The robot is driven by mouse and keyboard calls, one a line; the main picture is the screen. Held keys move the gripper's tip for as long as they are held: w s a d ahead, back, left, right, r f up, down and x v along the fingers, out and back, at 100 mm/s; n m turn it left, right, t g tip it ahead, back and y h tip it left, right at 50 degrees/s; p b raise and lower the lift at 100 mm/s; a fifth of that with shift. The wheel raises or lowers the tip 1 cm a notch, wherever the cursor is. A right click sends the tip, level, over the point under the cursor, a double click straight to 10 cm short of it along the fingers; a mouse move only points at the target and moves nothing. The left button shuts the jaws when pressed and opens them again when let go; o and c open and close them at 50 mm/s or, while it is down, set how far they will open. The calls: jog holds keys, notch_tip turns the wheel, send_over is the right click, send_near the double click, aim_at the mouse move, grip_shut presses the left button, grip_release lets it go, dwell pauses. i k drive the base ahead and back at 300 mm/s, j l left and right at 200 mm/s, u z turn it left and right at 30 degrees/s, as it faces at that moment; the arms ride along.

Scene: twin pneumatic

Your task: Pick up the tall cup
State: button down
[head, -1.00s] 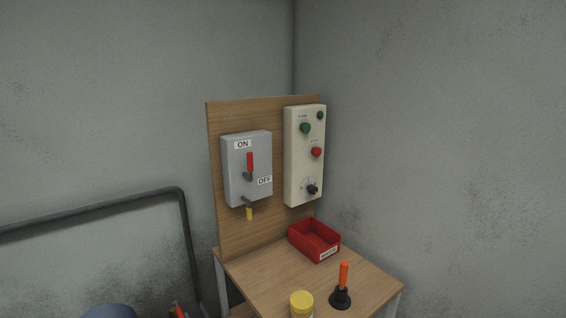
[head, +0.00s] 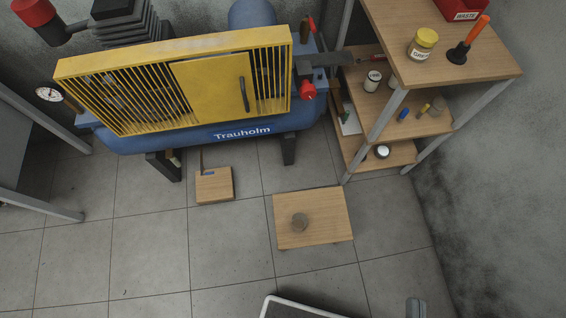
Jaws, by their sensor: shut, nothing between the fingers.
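A pale, partly see-through round object (head: 437,104), also possibly a cup, stands on the middle shelf at the right. A white labelled pot (head: 373,81) stands on the same shelf, to the left. I cannot tell which of these is the tall cup. My gripper is not clearly in view.
The yellow-fronted blue compressor (head: 205,132) fills the back left. A small wooden block (head: 214,188) lies on the floor.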

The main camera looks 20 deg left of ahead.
aim_at(299, 215)
jog(key=k+j+u, duration=0.15)
jog(key=k, duration=0.35)
jog(key=k+j+u, duration=0.2)
jog(key=k, duration=0.3)
